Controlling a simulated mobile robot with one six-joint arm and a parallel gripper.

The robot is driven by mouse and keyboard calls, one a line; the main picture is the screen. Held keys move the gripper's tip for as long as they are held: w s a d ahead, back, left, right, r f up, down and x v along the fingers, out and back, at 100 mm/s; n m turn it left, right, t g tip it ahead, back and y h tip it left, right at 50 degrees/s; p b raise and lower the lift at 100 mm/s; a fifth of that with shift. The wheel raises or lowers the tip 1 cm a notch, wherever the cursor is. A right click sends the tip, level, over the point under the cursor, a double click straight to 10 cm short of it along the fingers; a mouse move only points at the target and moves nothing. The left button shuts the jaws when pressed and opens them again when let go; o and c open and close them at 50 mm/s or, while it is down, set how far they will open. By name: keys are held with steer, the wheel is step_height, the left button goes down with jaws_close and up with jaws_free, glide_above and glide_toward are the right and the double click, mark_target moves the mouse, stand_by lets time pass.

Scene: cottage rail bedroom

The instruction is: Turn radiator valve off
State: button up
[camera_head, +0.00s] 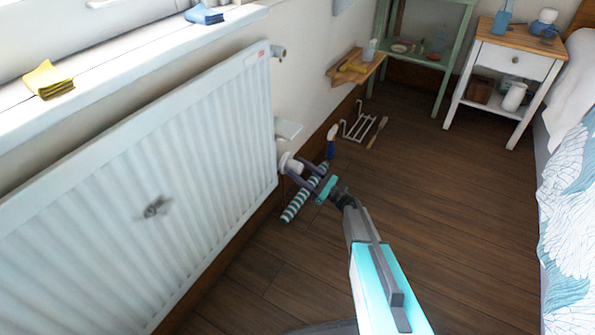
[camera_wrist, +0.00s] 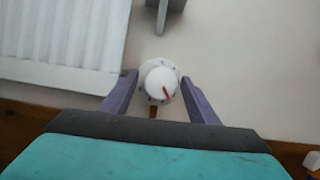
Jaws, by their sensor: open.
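The white radiator (camera_head: 130,190) is on the wall under the window sill, and its edge shows in the wrist view (camera_wrist: 62,45). The round white valve knob (camera_head: 290,164) is at the radiator's lower right end. In the wrist view the knob (camera_wrist: 160,82) has a red mark on its face. My gripper (camera_head: 298,172) is open, with its two purple-grey fingers on either side of the knob; the fingers also show in the wrist view (camera_wrist: 160,95). Slim gaps show between the fingers and the knob, so I see no clear contact.
A striped roll (camera_head: 305,193) lies on the floor below my gripper. A white rack (camera_head: 358,125) and a brush (camera_head: 377,132) lie beyond it. A small wooden shelf (camera_head: 355,68) is on the wall.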

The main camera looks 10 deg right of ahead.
steer(key=shift+w+a+r, duration=0.2)
steer(key=shift+w+a, duration=0.15)
steer(key=c, duration=1)
steer(key=shift+c, duration=0.2)
